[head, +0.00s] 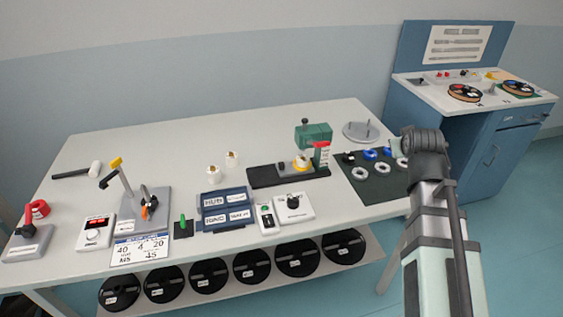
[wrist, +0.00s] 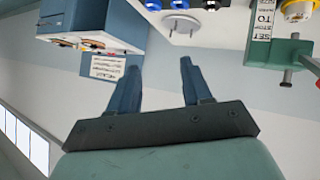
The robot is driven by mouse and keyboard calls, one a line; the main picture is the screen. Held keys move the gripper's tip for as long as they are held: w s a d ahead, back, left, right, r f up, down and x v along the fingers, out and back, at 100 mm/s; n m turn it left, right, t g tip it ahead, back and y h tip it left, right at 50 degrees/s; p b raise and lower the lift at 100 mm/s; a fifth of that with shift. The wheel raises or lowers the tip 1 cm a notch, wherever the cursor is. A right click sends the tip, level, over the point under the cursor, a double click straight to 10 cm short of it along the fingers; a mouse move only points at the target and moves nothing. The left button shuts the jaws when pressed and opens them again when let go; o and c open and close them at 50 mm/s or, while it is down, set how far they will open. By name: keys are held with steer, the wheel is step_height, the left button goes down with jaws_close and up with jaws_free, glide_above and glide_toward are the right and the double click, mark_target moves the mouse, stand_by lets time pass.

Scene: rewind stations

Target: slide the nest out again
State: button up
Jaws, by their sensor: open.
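A green press (head: 313,133) stands at the back right of the table, beside a dark slide base (head: 262,178). The wrist view, upside down, shows the green press (wrist: 282,62) and the yellow piece (wrist: 299,9) at upper right. My gripper (wrist: 158,72) is open and empty, well apart from the press. In the head view my arm rises at the right.
A dark mat (head: 378,184) with blue and white rings lies right of the press, and a grey disc (head: 361,132) with posts lies behind it. White control boxes (head: 293,208) stand in front. A blue cabinet (head: 480,150) stands beyond the table at right.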

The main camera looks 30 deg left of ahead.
steer(key=w+a+r+t+y, duration=0.2)
steer(key=w+a+r, duration=0.1)
steer(key=a+r, duration=0.7)
steer(key=n+g+y, duration=0.1)
steer(key=n+g, duration=0.2)
glide_above(281, 163)
steer(key=w+d, duration=0.2)
steer(key=d, duration=0.8)
step_height(281, 163, down, 10)
steer(key=shift+s+r, duration=0.15)
steer(key=shift+r, duration=0.05)
steer(key=s+a+f+n+g+h, duration=0.1)
steer(key=s+a+f+n+g, duration=0.25)
steer(key=s+a+f, duration=0.6)
steer(key=w+d+r+m+g+h, duration=0.1)
steer(key=w+d+r+m+g, duration=0.15)
steer(key=w+m, duration=0.2)
steer(key=x, duration=0.4)
steer(key=d+x, duration=0.1)
steer(key=x, duration=0.8)
steer(key=shift+s+d+f, duration=0.1)
steer(key=shift+s+f, duration=0.15)
steer(key=shift+f, duration=0.35)
steer(key=shift+c, duration=0.4)
jaws_close()
